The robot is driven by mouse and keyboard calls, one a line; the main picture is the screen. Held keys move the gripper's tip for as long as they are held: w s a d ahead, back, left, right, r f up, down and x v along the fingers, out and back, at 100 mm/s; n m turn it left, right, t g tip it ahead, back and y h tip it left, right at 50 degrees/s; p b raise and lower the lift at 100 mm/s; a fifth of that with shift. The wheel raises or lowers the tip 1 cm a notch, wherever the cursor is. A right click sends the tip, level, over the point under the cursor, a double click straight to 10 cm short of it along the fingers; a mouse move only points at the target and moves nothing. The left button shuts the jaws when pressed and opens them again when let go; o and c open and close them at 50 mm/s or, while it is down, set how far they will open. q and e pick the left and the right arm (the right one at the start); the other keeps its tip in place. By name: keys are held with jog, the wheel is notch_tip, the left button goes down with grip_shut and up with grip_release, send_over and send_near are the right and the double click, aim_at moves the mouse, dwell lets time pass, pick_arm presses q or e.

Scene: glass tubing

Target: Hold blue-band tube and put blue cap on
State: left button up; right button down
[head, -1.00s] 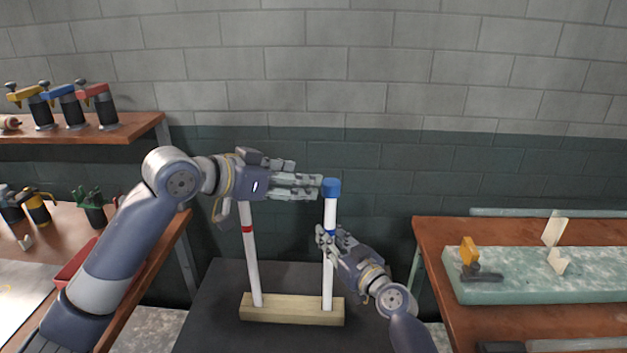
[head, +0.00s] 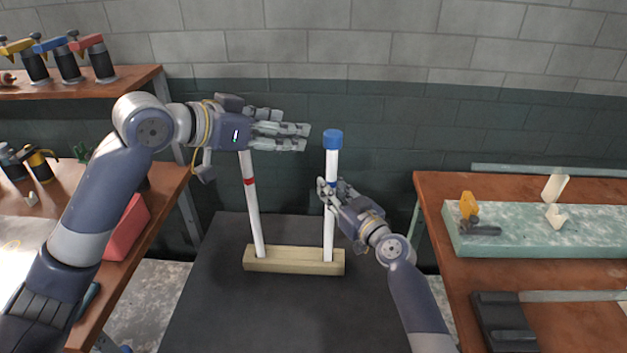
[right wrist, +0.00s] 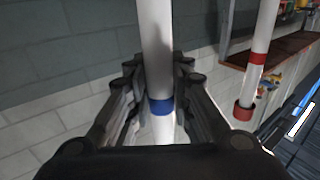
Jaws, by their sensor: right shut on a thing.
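The blue-band tube (head: 331,165) stands upright in the wooden block (head: 290,262). The blue cap (head: 333,139) sits on its top end. My right gripper (head: 331,192) is shut on this tube around the blue band; in the right wrist view the blue band (right wrist: 161,106) shows between the fingers. My left gripper (head: 300,136) is beside the cap on its left, with a small gap and its fingers pointing right. Nothing shows in its fingers, which look apart.
A red-band tube (head: 253,205) stands in the same block, behind and below my left gripper. A dark table (head: 220,300) carries the block. A right bench (head: 440,205) holds a green slab (head: 590,228). A shelf (head: 130,80) with coloured-top tools is at upper left.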

jog(key=c, duration=1.4)
grip_release()
jog(key=shift+o, duration=0.2)
